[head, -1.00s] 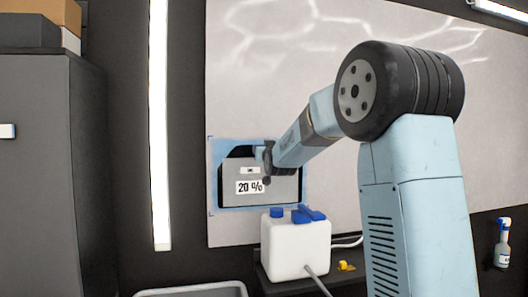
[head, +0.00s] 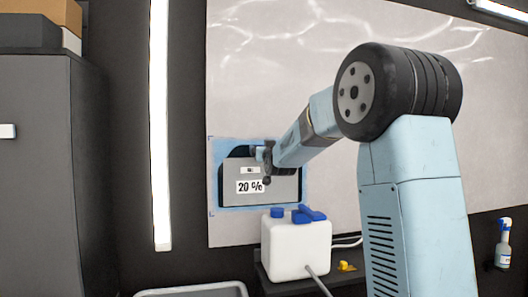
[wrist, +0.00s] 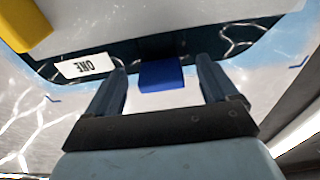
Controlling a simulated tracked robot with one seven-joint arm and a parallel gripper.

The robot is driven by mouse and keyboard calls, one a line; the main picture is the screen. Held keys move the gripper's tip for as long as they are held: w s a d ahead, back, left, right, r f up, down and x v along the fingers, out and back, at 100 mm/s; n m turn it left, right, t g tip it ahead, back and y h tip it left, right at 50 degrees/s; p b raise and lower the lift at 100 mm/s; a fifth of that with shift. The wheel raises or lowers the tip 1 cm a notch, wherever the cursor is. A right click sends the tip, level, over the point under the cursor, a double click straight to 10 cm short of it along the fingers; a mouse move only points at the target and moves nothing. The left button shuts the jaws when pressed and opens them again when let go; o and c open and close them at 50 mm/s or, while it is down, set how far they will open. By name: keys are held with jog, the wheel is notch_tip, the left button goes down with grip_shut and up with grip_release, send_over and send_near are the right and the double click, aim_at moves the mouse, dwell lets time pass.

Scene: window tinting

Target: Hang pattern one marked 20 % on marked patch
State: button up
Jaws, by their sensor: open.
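The pattern is a dark-edged grey panel with a 20 % label (head: 250,187). In the head view it lies against the pale wall panel, inside the light-blue bordered patch (head: 214,197). A smaller label above the 20 % is too small to read there. In the wrist view a white label reading ONE (wrist: 86,66) shows upside down on the dark band. My gripper (head: 266,160) is at the pattern's upper right part. In the wrist view its two fingers stand apart on either side of a blue block (wrist: 160,75), with visible gaps to it.
A white canister (head: 296,248) with blue caps stands on a shelf just below the patch. A grey cabinet (head: 40,170) is at the left, and a spray bottle (head: 503,245) hangs at the far right. A yellow piece (wrist: 22,25) shows at the wrist view's upper left.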

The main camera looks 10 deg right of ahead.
jog(key=shift+s, duration=0.15)
jog(key=s+f+g, duration=0.4)
jog(key=s+f, duration=0.3)
jog(key=s, duration=1)
jog(key=s+f+g, duration=0.5)
jog(key=s+f, duration=0.2)
jog(key=s, duration=1)
jog(key=s+f+g, duration=0.4)
jog(key=s+f, duration=0.2)
jog(key=s, duration=1)
jog(key=shift+s+f+g, duration=0.4)
